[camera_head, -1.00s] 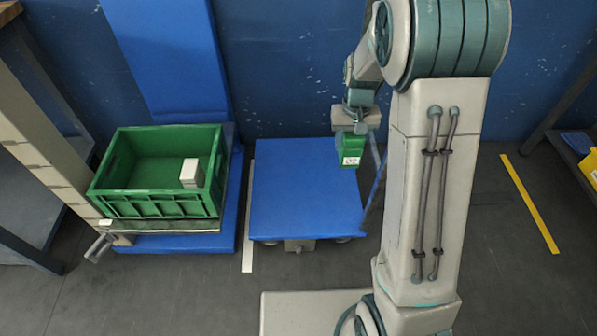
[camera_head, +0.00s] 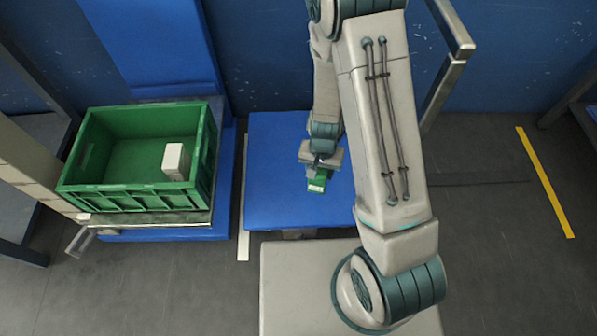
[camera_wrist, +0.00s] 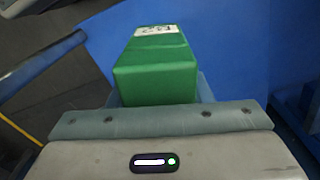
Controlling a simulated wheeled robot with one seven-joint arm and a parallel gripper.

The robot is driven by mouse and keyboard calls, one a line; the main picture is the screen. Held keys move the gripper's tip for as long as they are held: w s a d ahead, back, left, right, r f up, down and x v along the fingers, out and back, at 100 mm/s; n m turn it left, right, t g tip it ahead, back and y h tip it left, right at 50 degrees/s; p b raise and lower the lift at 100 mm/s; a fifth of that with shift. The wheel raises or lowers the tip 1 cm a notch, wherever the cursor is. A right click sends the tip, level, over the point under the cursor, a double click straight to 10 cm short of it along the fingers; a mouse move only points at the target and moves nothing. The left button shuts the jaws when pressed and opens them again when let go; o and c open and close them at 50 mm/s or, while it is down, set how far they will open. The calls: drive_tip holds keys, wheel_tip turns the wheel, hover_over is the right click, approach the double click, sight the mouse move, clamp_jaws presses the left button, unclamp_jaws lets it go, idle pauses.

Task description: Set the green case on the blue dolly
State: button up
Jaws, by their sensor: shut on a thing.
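The green case (camera_head: 318,184) is a small green block with a white label. My gripper (camera_head: 319,170) is shut on it and holds it over the blue dolly (camera_head: 275,180), near the dolly's middle in the head view. I cannot tell whether the case touches the deck. In the wrist view the green case (camera_wrist: 157,72) sits between the fingers, with its label at the far end. The blue dolly (camera_wrist: 225,45) fills the area behind it. My arm hides the dolly's right part in the head view.
A green crate (camera_head: 125,198) with a white box (camera_head: 174,161) inside stands on a blue platform (camera_head: 160,235) at the left. A white floor strip (camera_head: 243,210) runs between platform and dolly. The dolly's left side is bare. A metal post frame (camera_head: 450,60) stands at the back right.

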drive_tip(key=s+f+m, duration=0.1)
drive_tip(key=s+f, duration=0.4)
drive_tip(key=s, duration=0.1)
drive_tip(key=w+f+b, duration=0.2)
drive_tip(key=w+f, duration=0.1)
drive_tip(key=w, duration=0.1)
drive_tip(key=w+a+f+b, duration=0.1)
drive_tip(key=w+f+b, duration=0.1)
drive_tip(key=w+f, duration=0.1)
drive_tip(key=w+f+b, duration=0.2)
drive_tip(key=w+f, duration=0.2)
drive_tip(key=f, duration=0.1)
drive_tip(key=shift+w+a, duration=0.15)
drive_tip(key=shift+w, duration=0.2)
drive_tip(key=shift+r, duration=0.15)
drive_tip(key=o, duration=1.1)
drive_tip(key=shift+b, duration=0.3)
